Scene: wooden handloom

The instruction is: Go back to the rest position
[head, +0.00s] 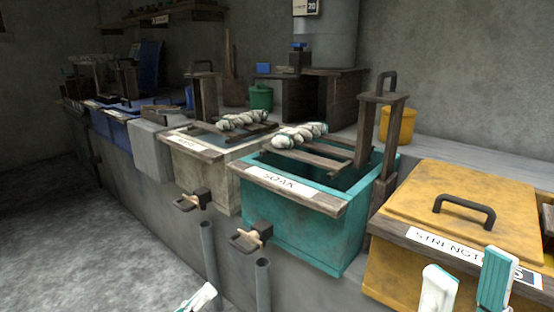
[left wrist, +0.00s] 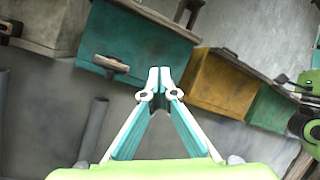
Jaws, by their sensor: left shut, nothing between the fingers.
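My left gripper (head: 199,298) shows at the bottom edge of the head view, low in front of the vats, with only its tip in the picture. In the left wrist view its two fingers (left wrist: 160,73) meet at the tips, with nothing between them. My right gripper (head: 466,275) is at the bottom right of the head view, in front of the yellow vat (head: 400,272). Its two fingers stand apart with nothing seen between them. The rest of both arms is out of the head view.
A teal SOAK vat (head: 305,235) and a pale vat (head: 205,178) bear racks with twisted white skeins (head: 299,135). Taps (head: 250,236) and upright pipes (head: 263,285) stick out in front. The yellow vat's lid (head: 470,205) is on. Grey floor (head: 90,240) is clear at left.

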